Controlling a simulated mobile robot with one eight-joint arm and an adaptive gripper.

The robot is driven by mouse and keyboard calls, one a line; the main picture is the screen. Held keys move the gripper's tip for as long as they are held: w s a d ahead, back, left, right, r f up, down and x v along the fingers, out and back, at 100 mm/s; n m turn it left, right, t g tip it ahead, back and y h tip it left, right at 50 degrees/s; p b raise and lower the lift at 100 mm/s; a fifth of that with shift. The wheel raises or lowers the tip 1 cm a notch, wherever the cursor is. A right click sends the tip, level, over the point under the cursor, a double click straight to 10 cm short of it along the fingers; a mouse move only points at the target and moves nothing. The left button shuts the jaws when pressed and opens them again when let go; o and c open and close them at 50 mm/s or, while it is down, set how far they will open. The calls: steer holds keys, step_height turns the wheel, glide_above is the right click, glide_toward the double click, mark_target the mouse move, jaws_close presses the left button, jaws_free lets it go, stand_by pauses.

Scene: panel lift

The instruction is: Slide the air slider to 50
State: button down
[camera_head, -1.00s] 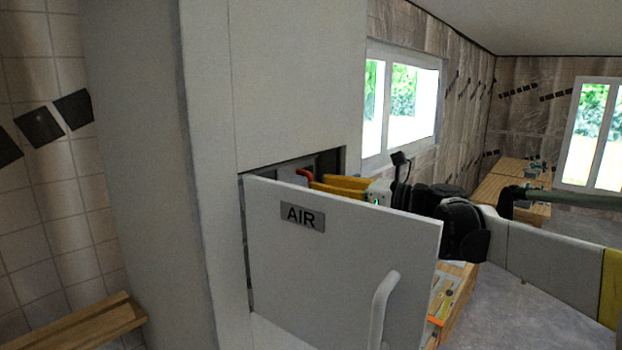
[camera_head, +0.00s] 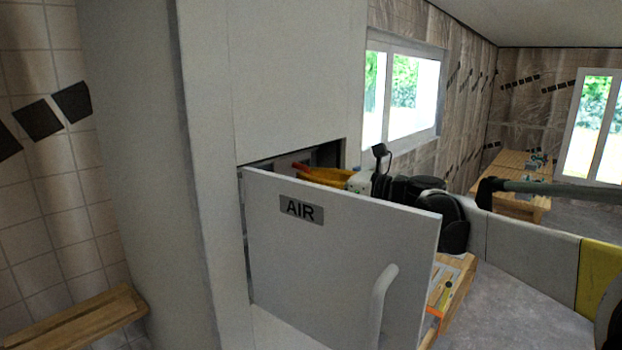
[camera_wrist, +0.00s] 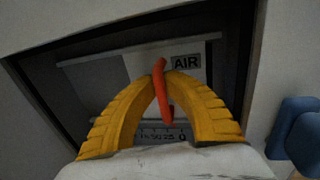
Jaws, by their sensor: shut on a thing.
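The red slider handle (camera_wrist: 161,92) stands up between the yellow fingertips of my gripper (camera_wrist: 162,84) in the wrist view. The fingers are shut on it. Behind it is the recessed air panel (camera_wrist: 135,70) with an AIR label. The scale (camera_wrist: 160,135) below is partly covered by my fingers; a 0 shows at its right end, and the other numbers are hard to read. The handle is a little left of the 0. In the head view the red handle (camera_head: 300,168) and my gripper (camera_head: 325,178) show above the open door's top edge.
The open white door (camera_head: 330,250) with an AIR plate and a curved handle (camera_head: 382,305) stands in front of the recess, close below my arm. The cabinet wall (camera_head: 285,80) surrounds the opening. A wooden bench (camera_head: 80,320) is at the lower left.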

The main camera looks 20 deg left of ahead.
steer(key=s, duration=0.1)
steer(key=s+a, duration=0.1)
steer(key=s, duration=0.1)
steer(key=s+a, duration=0.1)
steer(key=shift+s+b, duration=0.35)
steer(key=shift+b, duration=0.05)
steer(key=shift+w+d, duration=0.1)
steer(key=c, duration=1.5)
jaws_free()
steer(key=shift+o, duration=0.2)
steer(key=s+d, duration=0.2)
steer(key=d, duration=1)
steer(key=shift+s, duration=0.2)
steer(key=shift+a, duration=0.1)
